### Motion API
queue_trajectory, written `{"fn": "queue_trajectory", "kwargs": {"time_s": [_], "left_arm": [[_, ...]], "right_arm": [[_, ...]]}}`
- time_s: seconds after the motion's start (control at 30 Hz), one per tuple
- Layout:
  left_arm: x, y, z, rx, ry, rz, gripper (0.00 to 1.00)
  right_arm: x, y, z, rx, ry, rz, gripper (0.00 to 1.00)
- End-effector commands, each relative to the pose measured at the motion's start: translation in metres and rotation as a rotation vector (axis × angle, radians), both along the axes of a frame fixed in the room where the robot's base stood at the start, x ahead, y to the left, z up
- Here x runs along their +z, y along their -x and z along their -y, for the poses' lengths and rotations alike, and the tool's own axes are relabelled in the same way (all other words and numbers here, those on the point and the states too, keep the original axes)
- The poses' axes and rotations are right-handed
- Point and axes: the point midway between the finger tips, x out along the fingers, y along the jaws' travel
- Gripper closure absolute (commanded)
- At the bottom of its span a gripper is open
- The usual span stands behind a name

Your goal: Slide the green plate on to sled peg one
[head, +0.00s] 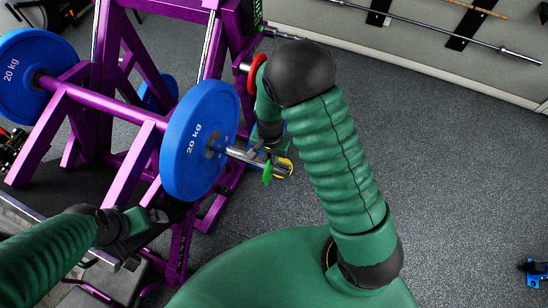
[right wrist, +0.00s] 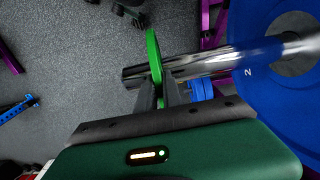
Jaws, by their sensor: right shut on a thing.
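The small green plate (right wrist: 153,55) shows nearly edge-on in the right wrist view, and in the head view it is a thin green shape (head: 267,173). My right gripper (right wrist: 160,92) is shut on its lower edge; it also shows in the head view (head: 266,154). A chrome bar (right wrist: 200,64) runs behind the plate, its free end showing left of it; it also shows in the head view (head: 242,155), coming out of a large blue plate. I cannot tell whether the green plate is around the bar or beside it. My left gripper (head: 155,215) is empty at lower left.
A purple frame (head: 75,100) carries large blue 20 kg plates (head: 200,140). A red plate (head: 254,73) is on an upper peg, partly behind my right arm. A yellow ring (head: 287,162) shows by the chrome bar's end. Grey floor to the right is mostly clear.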

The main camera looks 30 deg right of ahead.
Motion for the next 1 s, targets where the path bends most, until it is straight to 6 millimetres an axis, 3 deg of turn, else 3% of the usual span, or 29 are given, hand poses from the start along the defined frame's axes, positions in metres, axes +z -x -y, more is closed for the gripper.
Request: {"fn": "queue_trajectory", "kwargs": {"time_s": [1.0], "left_arm": [[0.005,0.000,0.000,0.000,0.000,0.000,0.00]], "right_arm": [[0.001,-0.033,-0.027,0.000,0.001,0.005,1.00]]}}
